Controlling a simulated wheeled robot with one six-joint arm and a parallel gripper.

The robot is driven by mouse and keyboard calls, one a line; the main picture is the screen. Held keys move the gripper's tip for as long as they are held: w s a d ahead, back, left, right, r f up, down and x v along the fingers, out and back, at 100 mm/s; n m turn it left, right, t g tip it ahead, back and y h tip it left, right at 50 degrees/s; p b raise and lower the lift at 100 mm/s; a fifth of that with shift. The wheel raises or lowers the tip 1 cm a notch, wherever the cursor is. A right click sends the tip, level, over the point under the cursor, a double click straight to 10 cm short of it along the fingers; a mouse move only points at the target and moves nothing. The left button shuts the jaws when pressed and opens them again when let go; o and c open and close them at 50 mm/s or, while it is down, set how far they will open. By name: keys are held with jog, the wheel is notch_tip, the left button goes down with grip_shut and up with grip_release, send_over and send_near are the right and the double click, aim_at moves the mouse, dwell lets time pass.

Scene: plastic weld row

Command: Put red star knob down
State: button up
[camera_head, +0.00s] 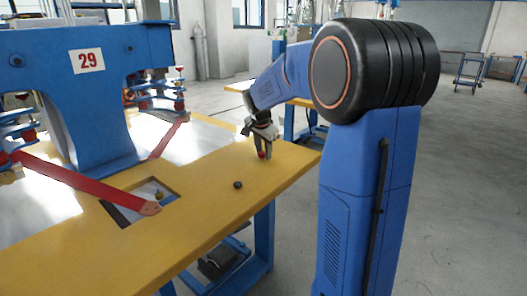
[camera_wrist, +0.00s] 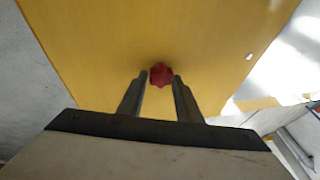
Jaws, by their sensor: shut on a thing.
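The red star knob (camera_wrist: 161,75) is between the fingertips of my gripper (camera_wrist: 161,80) in the wrist view, over the yellow table top. In the head view the knob (camera_head: 262,155) shows as a small red spot at the tips of my gripper (camera_head: 264,152). My gripper points down over the far right part of the yellow table (camera_head: 215,225) and is shut on the knob. The knob is at or very near the table surface; I cannot tell whether it touches.
A small dark knob (camera_head: 238,185) lies on the table nearer the front. A cutout (camera_head: 128,212) in the table top and red bars (camera_head: 75,180) lie to the left. A blue machine (camera_head: 85,90) marked 29 stands behind them. The table around my gripper is clear.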

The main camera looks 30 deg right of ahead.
jog(key=o, duration=1)
jog(key=v, duration=1.2)
jog(key=s+a+f+n+y, duration=0.15)
jog(key=s+a+n, duration=0.3)
jog(key=s, duration=0.45)
jog(key=s+a+f+n, duration=0.25)
jog(key=s+a, duration=0.25)
jog(key=s, duration=0.5)
jog(key=s+a+f+n, duration=0.3)
jog(key=s+f+n, duration=0.1)
jog(key=s, duration=0.4)
jog(key=s+a+f+n+t+y, duration=0.1)
jog(key=s+a+f+n, duration=0.2)
jog(key=s, duration=0.5)
notch_tip(320, 180, down, 3)
jog(key=shift+r+n, duration=0.25)
jog(key=shift+n, duration=0.25)
jog(key=shift+s+y, duration=0.1)
jog(key=shift+y, duration=0.15)
